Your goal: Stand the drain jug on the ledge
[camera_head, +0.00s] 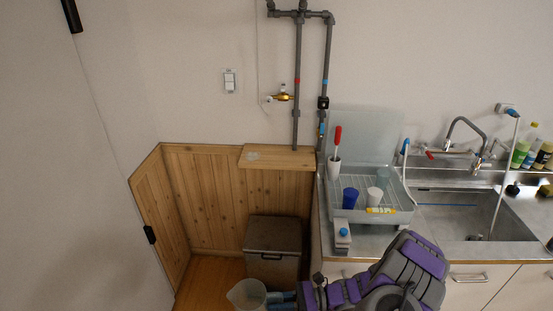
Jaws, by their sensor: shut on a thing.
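The drain jug (245,293) is a pale, see-through jug at the bottom edge of the picture, its open top facing up and its lower part cut off. My gripper (271,298) reaches it from the right and is shut on its right side. The ledge (290,158) is a wooden shelf on top of the wood panelling, well above and behind the jug. A faint pale round mark or flat piece shows on its left part. Above the ledge, a brass tap (283,97) sticks out from the grey pipe.
A dark grey lidded bin (273,250) stands below the ledge, just behind the jug. Grey pipes (297,85) run down to the ledge's right end. The counter (355,238) at right holds a dish rack (400,213) with cups. Left of the bin, the floor is clear.

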